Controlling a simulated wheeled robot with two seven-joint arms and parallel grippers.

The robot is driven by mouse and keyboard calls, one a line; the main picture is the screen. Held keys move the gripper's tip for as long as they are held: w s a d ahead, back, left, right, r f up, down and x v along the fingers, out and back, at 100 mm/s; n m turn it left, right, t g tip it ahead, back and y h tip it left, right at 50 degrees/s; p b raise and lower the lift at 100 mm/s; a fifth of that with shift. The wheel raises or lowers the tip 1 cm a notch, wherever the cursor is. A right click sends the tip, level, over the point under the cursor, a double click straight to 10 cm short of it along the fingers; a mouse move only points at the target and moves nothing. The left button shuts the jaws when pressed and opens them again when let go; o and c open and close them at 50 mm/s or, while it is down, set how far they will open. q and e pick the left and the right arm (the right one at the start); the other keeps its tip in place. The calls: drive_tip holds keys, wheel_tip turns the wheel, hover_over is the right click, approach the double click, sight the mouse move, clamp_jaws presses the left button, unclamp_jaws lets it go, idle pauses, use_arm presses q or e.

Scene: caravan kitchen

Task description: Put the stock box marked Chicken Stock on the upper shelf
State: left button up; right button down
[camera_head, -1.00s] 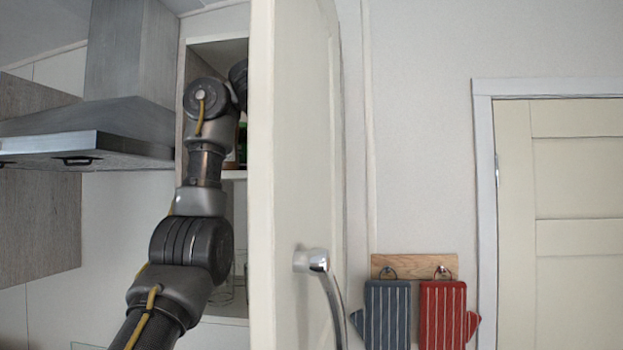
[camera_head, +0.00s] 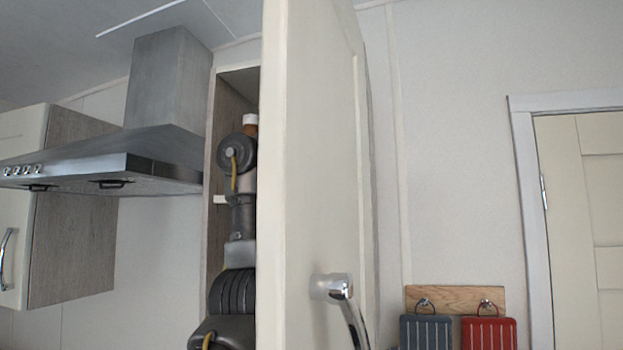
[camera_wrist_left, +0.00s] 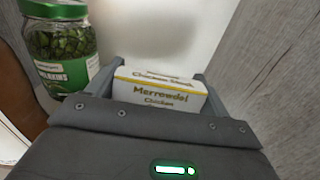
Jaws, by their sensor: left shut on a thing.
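In the head view my left arm reaches up into the open tall cupboard. The gripper itself and the box are hidden there by the cupboard door (camera_head: 315,170). I cannot tell whether the box touches a shelf. My right gripper is not in view.
A grey wood wall (camera_wrist_left: 285,70) is at the right. The cooker hood (camera_head: 110,165) is left of the cupboard. Oven mitts (camera_head: 488,332) hang at the right.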

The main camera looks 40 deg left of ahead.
use_arm(q)
drive_tip(key=shift+s+f, duration=0.75)
drive_tip(key=shift+f, duration=0.2)
drive_tip(key=shift+s+a+f+b, duration=0.1)
drive_tip(key=shift+s+f+b, duration=0.2)
drive_tip(key=shift+s, duration=0.4)
drive_tip(key=shift+w+f, duration=0.1)
drive_tip(key=shift+w, duration=0.2)
drive_tip(key=o, duration=0.5)
drive_tip(key=shift+w+f, duration=0.1)
drive_tip(key=shift+w, duration=0.1)
drive_tip(key=o, duration=0.5)
drive_tip(key=shift+s, duration=0.15)
drive_tip(key=shift+c, duration=0.2)
drive_tip(key=shift+s+r, duration=0.2)
drive_tip(key=shift+f+b, duration=0.25)
drive_tip(key=shift+b, duration=0.2)
drive_tip(key=b+v, duration=1)
drive_tip(key=v, duration=0.2)
drive_tip(key=shift+b, duration=0.35)
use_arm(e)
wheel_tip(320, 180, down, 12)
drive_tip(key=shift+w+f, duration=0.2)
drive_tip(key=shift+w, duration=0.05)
use_arm(q)
drive_tip(key=shift+w+r, duration=0.1)
